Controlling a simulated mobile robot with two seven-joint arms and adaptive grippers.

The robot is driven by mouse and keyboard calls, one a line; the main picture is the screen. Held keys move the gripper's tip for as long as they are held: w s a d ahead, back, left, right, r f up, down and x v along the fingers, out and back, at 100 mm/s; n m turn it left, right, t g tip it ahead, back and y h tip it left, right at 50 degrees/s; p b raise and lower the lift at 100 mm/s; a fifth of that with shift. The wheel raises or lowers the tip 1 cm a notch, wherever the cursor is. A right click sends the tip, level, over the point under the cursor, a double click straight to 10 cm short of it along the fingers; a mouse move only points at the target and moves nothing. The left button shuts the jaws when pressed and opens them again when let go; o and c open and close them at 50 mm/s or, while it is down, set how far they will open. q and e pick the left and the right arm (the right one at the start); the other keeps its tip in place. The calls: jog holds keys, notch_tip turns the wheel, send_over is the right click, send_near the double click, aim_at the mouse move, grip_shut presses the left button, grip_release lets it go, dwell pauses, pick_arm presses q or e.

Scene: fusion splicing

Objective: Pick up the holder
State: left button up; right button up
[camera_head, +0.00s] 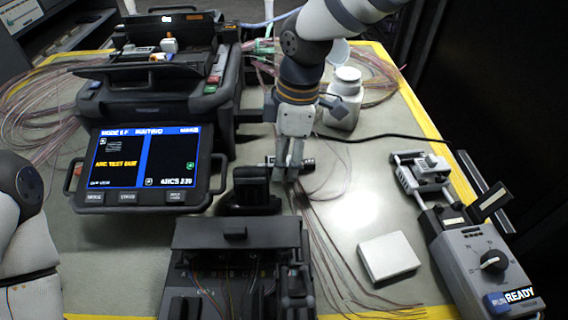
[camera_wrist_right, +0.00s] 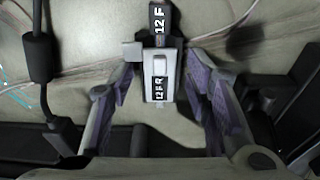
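The holder (camera_wrist_right: 160,88) is a small grey and dark piece labelled "12 F" and "12 F R". In the right wrist view it lies between the two fingers of my right gripper (camera_wrist_right: 160,100). The fingers are apart, with a gap visible on each side of it. In the head view my right gripper (camera_head: 288,170) points down over the table, and a small part of the holder (camera_head: 307,163) shows beside the fingertips; the fingers hide the rest. My left arm shows at the left edge, but its gripper is outside the view.
A fusion splicer (camera_head: 160,85) with a lit screen (camera_head: 144,158) stands left of the gripper. A dark fibre tray (camera_head: 235,236) is in front. A white box (camera_head: 388,257), a white bottle (camera_head: 345,100) and a grey device (camera_head: 480,260) marked READY stand to the right. Loose fibres cross the table.

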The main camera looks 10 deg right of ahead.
grip_shut()
jog(key=shift+w+r, duration=0.1)
jog(key=shift+r, duration=0.4)
notch_tip(320, 180, up, 2)
jog(key=shift+r, duration=0.1)
pick_arm(q)
jog(key=w+r+t+p, duration=0.1)
jog(key=w+r+p, duration=0.2)
jog(key=w+r, duration=0.1)
jog(key=shift+w+r+t, duration=0.15)
jog(key=shift+w+t, duration=0.1)
jog(key=shift+t, duration=0.15)
pick_arm(e)
jog(key=s+a+r, duration=0.4)
jog(key=s+r, duration=0.5)
jog(key=s, duration=0.4)
jog(key=shift+s+r, duration=0.3)
jog(key=shift+r, duration=0.1)
